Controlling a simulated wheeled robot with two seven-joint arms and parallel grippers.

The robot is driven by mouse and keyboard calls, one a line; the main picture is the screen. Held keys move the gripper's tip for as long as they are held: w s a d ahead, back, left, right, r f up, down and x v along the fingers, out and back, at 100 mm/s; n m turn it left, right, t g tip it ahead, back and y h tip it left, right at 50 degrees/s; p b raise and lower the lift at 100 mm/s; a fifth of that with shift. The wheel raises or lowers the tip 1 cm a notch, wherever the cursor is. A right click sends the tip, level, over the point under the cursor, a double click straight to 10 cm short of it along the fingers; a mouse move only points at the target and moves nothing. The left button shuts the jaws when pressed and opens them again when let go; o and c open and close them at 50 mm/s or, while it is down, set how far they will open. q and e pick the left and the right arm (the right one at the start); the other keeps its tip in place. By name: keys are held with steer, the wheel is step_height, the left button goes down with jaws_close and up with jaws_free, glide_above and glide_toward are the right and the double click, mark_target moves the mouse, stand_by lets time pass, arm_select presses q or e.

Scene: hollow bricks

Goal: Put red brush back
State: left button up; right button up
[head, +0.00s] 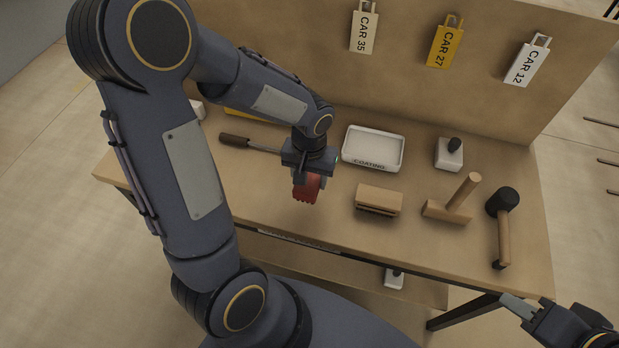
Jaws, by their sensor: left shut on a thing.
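The red brush (306,190) is held in my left gripper (307,172), at the left-middle of the workbench (330,222) in the head view. The jaws are shut on its upper part and the red lower part shows beneath them. It is near the bench's front part; I cannot tell whether it touches the top. My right gripper (518,305) shows only in part at the lower right corner, away from the bench objects; its jaw state is unclear.
A white tray marked COATING (372,150) lies right of the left gripper. A dark-handled tool (236,140) lies left. Tags hang behind.

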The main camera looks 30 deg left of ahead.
mark_target(309, 175)
arm_select(q)
steer(key=w+f, duration=0.1)
steer(key=a+f, duration=0.1)
steer(key=w+f, duration=0.1)
steer(key=f, duration=0.1)
steer(key=shift+w+a, duration=0.35)
steer(key=shift+w+f, duration=0.1)
steer(key=shift+f, duration=1.55)
steer(key=shift+f, duration=0.25)
steer(key=o, duration=0.9)
steer(key=shift+r, duration=0.1)
steer(key=shift+r, duration=0.1)
